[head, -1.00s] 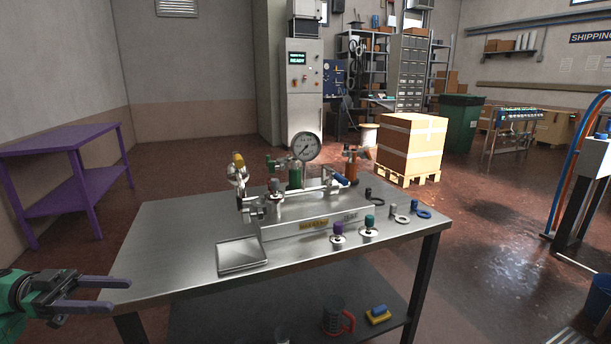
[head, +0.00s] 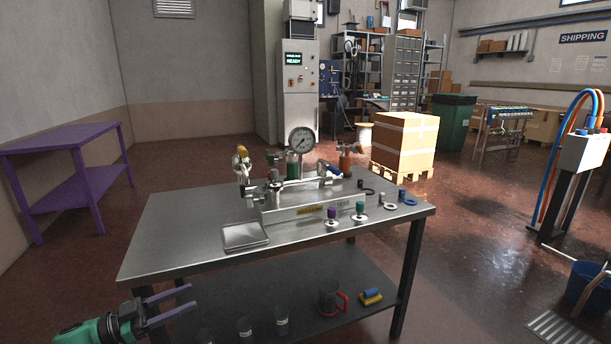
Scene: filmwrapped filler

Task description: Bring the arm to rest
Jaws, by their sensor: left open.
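My left gripper (head: 168,302) shows at the lower left of the head view, in front of the steel workbench's (head: 180,235) near left corner. Its two purple-grey fingers are apart and nothing is between them. The green and dark wrist behind it comes in from the bottom edge. The fingers appear clear of the bench. My right gripper is not in the picture.
The bench carries a fixture with a gauge (head: 301,141), a shallow tray (head: 245,236) and several small knobs and rings. Its lower shelf holds a red-handled mug (head: 330,297) and several cups. A purple table (head: 70,140) stands left; floor between is clear.

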